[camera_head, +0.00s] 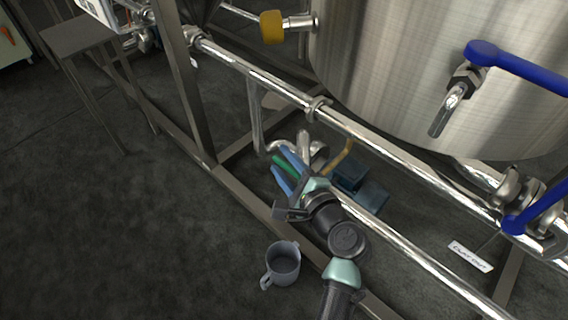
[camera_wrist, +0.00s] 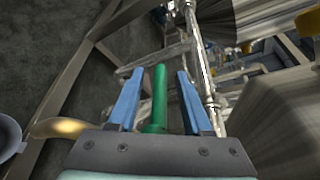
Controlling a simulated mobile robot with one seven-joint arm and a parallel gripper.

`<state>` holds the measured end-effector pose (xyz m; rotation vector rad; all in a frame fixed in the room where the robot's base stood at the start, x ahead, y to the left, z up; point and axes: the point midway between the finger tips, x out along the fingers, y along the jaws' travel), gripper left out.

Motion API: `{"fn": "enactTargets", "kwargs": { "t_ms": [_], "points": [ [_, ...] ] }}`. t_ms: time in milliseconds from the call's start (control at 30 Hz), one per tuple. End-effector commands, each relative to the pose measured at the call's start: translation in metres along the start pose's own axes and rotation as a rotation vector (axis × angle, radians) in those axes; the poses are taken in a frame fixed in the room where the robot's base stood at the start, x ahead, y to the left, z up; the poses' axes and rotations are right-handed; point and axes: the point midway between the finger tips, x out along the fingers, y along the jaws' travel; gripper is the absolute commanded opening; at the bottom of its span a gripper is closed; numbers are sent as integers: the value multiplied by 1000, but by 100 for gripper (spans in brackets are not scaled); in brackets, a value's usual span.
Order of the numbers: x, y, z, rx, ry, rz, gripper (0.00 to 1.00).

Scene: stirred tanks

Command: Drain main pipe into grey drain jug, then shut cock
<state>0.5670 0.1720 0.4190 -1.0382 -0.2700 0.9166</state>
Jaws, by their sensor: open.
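The grey jug (camera_head: 283,263) stands upright on the dark floor in the head view, in front of the lower frame rail. A grey rounded edge, likely the same jug (camera_wrist: 8,138), shows at the left of the wrist view. My gripper (camera_head: 281,160) is open under the main pipe (camera_head: 365,135). Its two blue fingers (camera_wrist: 160,75) stand on either side of a green handle (camera_wrist: 159,95), apart from it in the wrist view. The green handle (camera_head: 288,167) is partly hidden by my fingers in the head view. A brass-coloured pipe (camera_wrist: 60,128) shows left of the gripper.
A large steel tank (camera_head: 400,80) fills the upper right. Blue-handled valves (camera_head: 520,68) sit at the right. Dark teal boxes (camera_head: 368,197) lie under the pipes beside my arm. A white label (camera_head: 470,257) is at lower right. The floor at lower left is clear.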

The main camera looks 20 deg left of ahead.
Motion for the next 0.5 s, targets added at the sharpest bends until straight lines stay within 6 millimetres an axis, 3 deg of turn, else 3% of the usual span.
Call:
{"fn": "enactTargets", "kwargs": {
  "t_ms": [67, 300, 500],
  "points": [
    [0, 0, 0, 0, 0, 0, 46],
    [0, 0, 0, -1, 0, 0, 3],
    [0, 0, 0, -1, 0, 0, 0]
  ]
}}
